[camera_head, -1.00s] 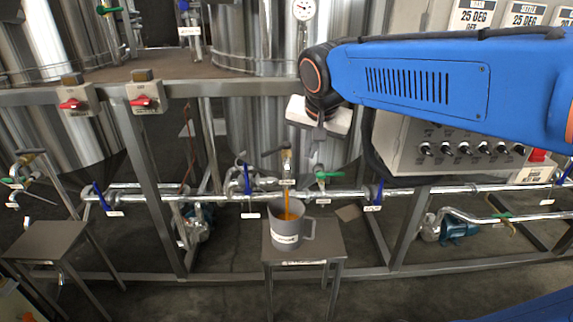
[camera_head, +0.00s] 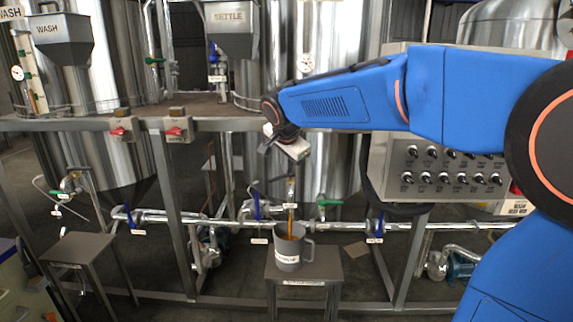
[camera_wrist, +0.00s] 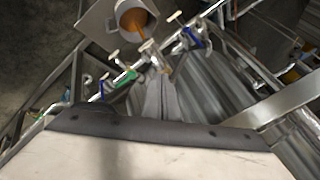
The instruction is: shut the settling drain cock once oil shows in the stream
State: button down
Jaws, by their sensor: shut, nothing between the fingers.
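The jug stands on a small metal stool (camera_head: 305,270). Blue-handled valves (camera_head: 257,207) and a green-handled valve (camera_head: 328,201) flank the cock along the pipe. A steel rail (camera_head: 220,124) crosses behind my gripper. A control panel (camera_head: 410,165) with several knobs is at the right.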

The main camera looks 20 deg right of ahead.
aim_at(279, 178)
jog(key=w+f, duration=0.5)
jog(key=w, duration=0.1)
jog(key=shift+w+a+f, duration=0.3)
jog(key=shift+w+f, duration=0.1)
jog(key=shift+w+a+m+h, duration=0.25)
jog(key=shift+w+m+h, duration=0.05)
jog(key=shift+m, duration=0.2)
jog(key=w+m+h, duration=0.1)
jog(key=m, duration=0.1)
jog(key=w+a+m+g+h, duration=0.1)
jog(key=w+m, duration=0.1)
jog(key=w+a+m+g, duration=0.1)
jog(key=m, duration=0.1)
jog(key=shift+w+h, duration=0.15)
jog(key=shift+h, duration=0.25)
jog(key=shift+w, duration=0.15)
dwell(0.7)
